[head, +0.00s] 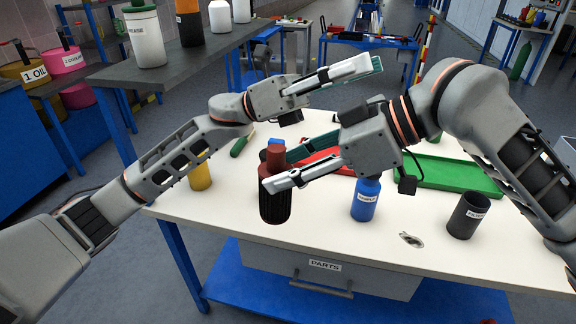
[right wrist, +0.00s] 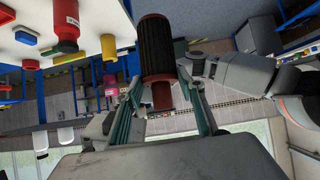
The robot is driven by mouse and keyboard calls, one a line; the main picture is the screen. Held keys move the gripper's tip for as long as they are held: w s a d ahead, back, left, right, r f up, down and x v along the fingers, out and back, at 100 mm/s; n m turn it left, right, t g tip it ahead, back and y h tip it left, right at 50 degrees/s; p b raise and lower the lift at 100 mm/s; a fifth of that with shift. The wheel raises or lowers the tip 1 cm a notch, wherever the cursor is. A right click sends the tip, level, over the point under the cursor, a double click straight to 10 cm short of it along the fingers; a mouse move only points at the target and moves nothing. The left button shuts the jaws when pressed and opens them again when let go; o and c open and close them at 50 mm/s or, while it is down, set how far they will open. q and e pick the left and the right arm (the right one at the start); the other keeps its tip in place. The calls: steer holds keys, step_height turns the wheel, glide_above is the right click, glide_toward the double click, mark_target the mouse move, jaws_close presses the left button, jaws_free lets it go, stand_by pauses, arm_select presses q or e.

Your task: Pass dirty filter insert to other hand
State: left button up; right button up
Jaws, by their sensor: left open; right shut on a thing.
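The dirty filter insert (head: 275,204) is a dark pleated cylinder with a reddish-brown cap and stub. It hangs upright near the front left of the white table. My right gripper (head: 276,168) is shut on its stub from the right. The right wrist view shows the pleated body (right wrist: 157,48) beyond the fingers, with the stub (right wrist: 162,97) between them. My left gripper (head: 376,66) is open and empty, above and behind the insert, with its fingers pointing right. It is apart from the insert.
The white table (head: 320,235) holds a yellow bottle (head: 200,174), a blue bottle (head: 366,200), a dark cup (head: 468,215), a green tray (head: 450,175) and a red tray (head: 328,164). A grey shelf (head: 180,67) with containers stands at the left. Bare tabletop shows between the insert and blue bottle.

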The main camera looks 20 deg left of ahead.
arm_select(q)
steer(key=w+a+f+n+t+y, duration=0.1)
steer(key=a+f+n+t+y, duration=0.4)
steer(key=f+n, duration=0.6)
steer(key=w+a+f+n+t+y, duration=0.1)
steer(key=w+f+n+t+y, duration=0.15)
steer(key=f+n+t, duration=0.75)
steer(key=w+a+f+n+t+y, duration=0.1)
steer(key=a+f+n+t+y, duration=0.3)
steer(key=f+n, duration=0.9)
steer(key=s+a+f+n+g+y, duration=0.2)
steer(key=s+f+n+y, duration=0.1)
steer(key=s+f, duration=0.5)
steer(key=s+a+f+n+g+y, duration=0.2)
steer(key=s+f+n, duration=0.3)
steer(key=s+f, duration=0.3)
steer(key=s+a+f+n+g+y, duration=0.2)
steer(key=s+a+f+n+y, duration=0.2)
steer(key=s+f, duration=0.4)
step_height(320, 180, down, 5)
steer(key=shift+f+n+g, duration=0.2)
steer(key=shift+n+g, duration=0.2)
steer(key=shift+n, duration=0.1)
